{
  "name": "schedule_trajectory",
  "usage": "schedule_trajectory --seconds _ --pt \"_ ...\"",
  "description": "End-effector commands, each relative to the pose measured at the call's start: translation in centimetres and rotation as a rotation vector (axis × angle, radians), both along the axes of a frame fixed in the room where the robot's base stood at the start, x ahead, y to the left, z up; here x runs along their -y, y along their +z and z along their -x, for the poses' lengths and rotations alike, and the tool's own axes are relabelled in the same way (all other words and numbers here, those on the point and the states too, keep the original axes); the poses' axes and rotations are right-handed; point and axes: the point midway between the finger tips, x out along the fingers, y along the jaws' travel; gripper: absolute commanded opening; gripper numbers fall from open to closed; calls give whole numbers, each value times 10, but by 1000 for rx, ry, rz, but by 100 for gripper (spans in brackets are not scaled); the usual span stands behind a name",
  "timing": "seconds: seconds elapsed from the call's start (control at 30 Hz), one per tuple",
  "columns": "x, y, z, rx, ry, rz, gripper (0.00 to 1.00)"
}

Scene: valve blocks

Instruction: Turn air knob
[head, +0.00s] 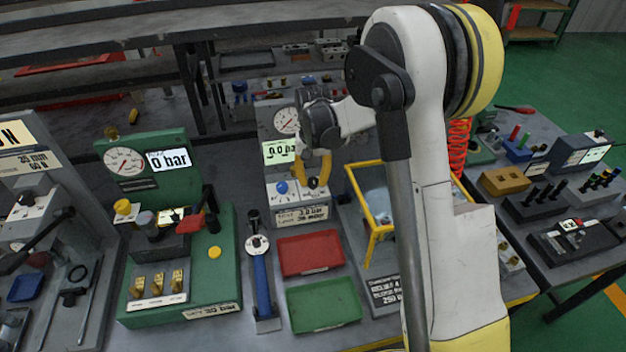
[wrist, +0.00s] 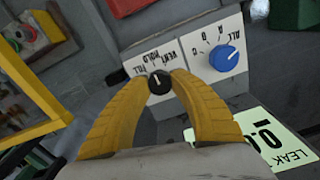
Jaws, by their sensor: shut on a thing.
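A small black knob (wrist: 158,82) sits on a pale panel marked FILL, HOLD and VENT in the wrist view. The two yellow fingers of my gripper (wrist: 160,78) are closed around it, one on each side, and its white pointer line shows between them. A larger blue knob (wrist: 223,58), marked A, B, C and ALL, is beside it and untouched. In the head view my gripper (head: 314,178) reaches down to the front panel of the grey test unit (head: 299,214), right of the blue knob (head: 282,187). My fingers partly hide the black knob there.
A yellow frame (head: 372,228) stands close to the right of my gripper. A red tray (head: 310,254) and a green tray (head: 322,304) lie in front. A green gauge unit (head: 190,262) reading 0 bar is at left. The test unit's display (head: 279,152) is lit.

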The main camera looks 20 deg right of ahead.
Motion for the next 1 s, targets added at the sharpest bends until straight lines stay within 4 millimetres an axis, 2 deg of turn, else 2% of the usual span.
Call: schedule_trajectory --seconds 0.6,1.0 --pt "0 0 0 1 554 0 0" --pt "0 0 0 1 752 0 0"
